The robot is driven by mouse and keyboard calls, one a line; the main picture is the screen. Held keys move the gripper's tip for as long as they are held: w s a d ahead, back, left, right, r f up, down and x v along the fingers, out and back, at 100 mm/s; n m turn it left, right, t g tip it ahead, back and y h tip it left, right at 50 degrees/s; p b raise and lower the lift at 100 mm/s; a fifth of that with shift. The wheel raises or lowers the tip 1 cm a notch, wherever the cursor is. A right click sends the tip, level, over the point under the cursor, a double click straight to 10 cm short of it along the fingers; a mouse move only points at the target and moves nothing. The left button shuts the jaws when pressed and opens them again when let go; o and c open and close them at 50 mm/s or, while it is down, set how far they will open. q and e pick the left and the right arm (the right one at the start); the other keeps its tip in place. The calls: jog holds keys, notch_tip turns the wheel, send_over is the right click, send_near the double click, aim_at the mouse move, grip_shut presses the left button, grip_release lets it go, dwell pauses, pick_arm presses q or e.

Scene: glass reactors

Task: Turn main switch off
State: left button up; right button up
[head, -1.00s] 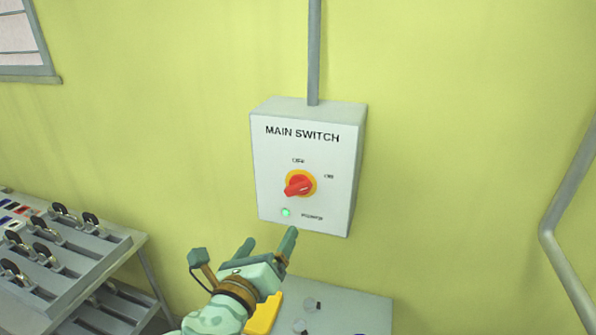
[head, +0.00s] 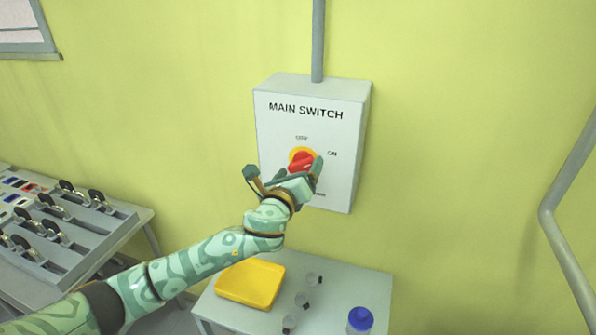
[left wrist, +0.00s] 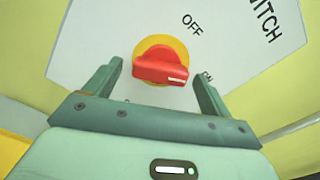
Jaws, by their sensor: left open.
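The main switch box (head: 340,125) is a pale box on the wall, labelled MAIN SWITCH, OFF and ON. Its red knob (head: 302,158) sits on a yellow disc. In the left wrist view the red knob (left wrist: 160,69) has its white-marked end towards ON. My left gripper (head: 299,168) is open in front of the knob. In the left wrist view its fingers (left wrist: 157,72) stand on either side of the knob, with gaps; I see no contact. The gripper hides the green lamp in the head view. My right gripper is not in view.
A table below holds a yellow tray (head: 228,293), small clear glass pieces (head: 302,300) and a blue-capped bottle (head: 360,320). A grey control desk (head: 95,215) with levers stands at the left. A grey pipe (head: 550,215) runs along the right wall.

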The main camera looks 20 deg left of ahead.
pick_arm(q)
jog(key=c, duration=1)
jog(key=shift+o, duration=0.2)
jog(key=shift+n, duration=0.3)
jog(key=n+p, duration=0.1)
jog(key=n, duration=0.4)
jog(key=n+p, duration=0.1)
jog(key=n, duration=0.5)
jog(key=shift+n, duration=0.3)
